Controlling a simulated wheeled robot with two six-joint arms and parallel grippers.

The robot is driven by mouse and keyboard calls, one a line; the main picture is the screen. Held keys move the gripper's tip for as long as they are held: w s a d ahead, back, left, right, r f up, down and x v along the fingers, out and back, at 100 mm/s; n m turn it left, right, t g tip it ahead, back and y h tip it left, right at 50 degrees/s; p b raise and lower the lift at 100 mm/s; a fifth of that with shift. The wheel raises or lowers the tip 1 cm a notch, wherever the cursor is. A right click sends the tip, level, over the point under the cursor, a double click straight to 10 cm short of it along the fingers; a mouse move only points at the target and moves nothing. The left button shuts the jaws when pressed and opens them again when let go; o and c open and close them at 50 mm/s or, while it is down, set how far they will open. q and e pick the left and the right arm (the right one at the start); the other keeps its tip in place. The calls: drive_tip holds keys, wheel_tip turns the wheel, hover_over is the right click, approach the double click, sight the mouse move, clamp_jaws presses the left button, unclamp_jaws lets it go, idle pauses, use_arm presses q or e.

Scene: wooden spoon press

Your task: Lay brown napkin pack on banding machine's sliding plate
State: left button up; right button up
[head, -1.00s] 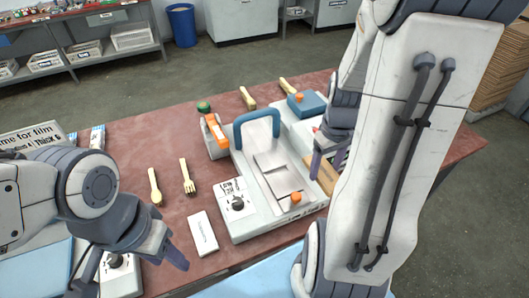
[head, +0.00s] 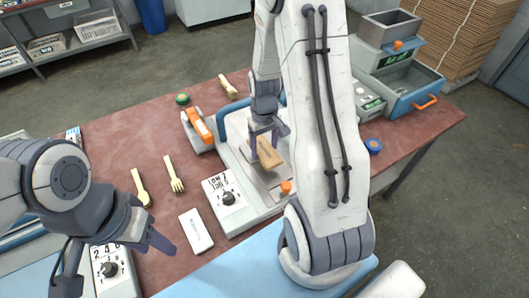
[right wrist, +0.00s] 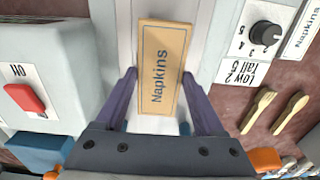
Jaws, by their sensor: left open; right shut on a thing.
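The brown napkin pack (head: 271,158), marked "Napkins", is between the fingers of my right gripper (head: 264,140), over the metal sliding plate (head: 271,186) of the banding machine (head: 240,212). In the right wrist view the pack (right wrist: 163,65) lies lengthwise between the two purple fingers (right wrist: 159,78), with the pale plate around it. I cannot tell whether the pack touches the plate. My right arm hides the machine's right side. My left gripper (head: 115,266) is open and empty at the lower left.
A grey unit with a blue drawer (head: 412,99) and a blue round item (head: 373,146) are at the right.

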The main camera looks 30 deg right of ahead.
sight(265, 150)
drive_tip(key=shift+f, duration=1.85)
drive_tip(key=shift+f, duration=0.1)
drive_tip(key=shift+s+f, duration=0.1)
drive_tip(key=shift+f, duration=0.05)
drive_tip(key=o, duration=1.3)
